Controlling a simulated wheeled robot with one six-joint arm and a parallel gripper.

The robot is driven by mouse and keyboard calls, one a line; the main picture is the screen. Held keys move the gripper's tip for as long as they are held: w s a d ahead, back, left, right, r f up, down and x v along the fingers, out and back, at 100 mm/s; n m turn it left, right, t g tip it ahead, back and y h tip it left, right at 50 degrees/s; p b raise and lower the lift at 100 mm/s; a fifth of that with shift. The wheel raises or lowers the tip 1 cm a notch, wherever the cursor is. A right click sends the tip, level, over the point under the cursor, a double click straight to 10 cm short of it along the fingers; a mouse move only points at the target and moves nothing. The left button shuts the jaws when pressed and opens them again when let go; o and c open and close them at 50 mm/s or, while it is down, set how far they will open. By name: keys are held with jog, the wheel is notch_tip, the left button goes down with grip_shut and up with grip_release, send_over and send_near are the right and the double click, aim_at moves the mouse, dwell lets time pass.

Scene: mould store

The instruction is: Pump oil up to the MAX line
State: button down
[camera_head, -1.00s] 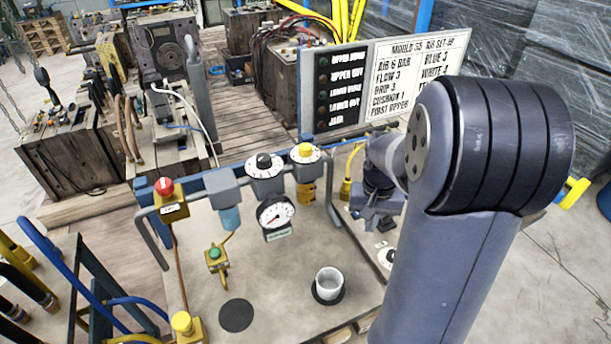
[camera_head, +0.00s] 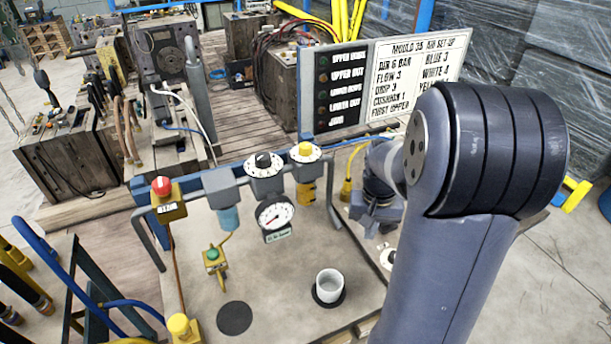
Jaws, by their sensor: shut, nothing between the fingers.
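On the bench, a unit with a yellow knob on a white dial (camera_head: 305,152) has a yellow bowl (camera_head: 306,191) under it. No oil level or MAX line can be read on it at this size. A yellow handle-like part (camera_head: 346,188) stands to its right. My gripper (camera_head: 378,220) points down over the right side of the bench, partly behind my arm. It is shut and empty, apart from the yellow bowl. A white cup (camera_head: 328,285) stands upright on a black disc in front.
A black-knob dial (camera_head: 264,163), a gauge (camera_head: 275,217) and a red button box (camera_head: 164,196) sit along the rail. A green-button fitting (camera_head: 213,258) and a yellow-capped post (camera_head: 180,326) stand at left. A sign board (camera_head: 418,72) stands behind. The bench middle is mostly clear.

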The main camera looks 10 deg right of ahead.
jog(key=shift+f+b, duration=0.8)
jog(key=shift+f, duration=0.35)
jog(key=shift+r, duration=0.15)
notch_tip(320, 180, up, 6)
jog(key=p, duration=0.5)
dwell(0.6)
jog(key=shift+f+b, duration=2.1)
jog(key=shift+f, duration=0.95)
dwell(0.6)
notch_tip(320, 180, up, 6)
jog(key=p, duration=0.5)
jog(key=shift+r, duration=0.15)
dwell(0.3)
jog(key=shift+r, duration=0.1)
dwell(0.3)
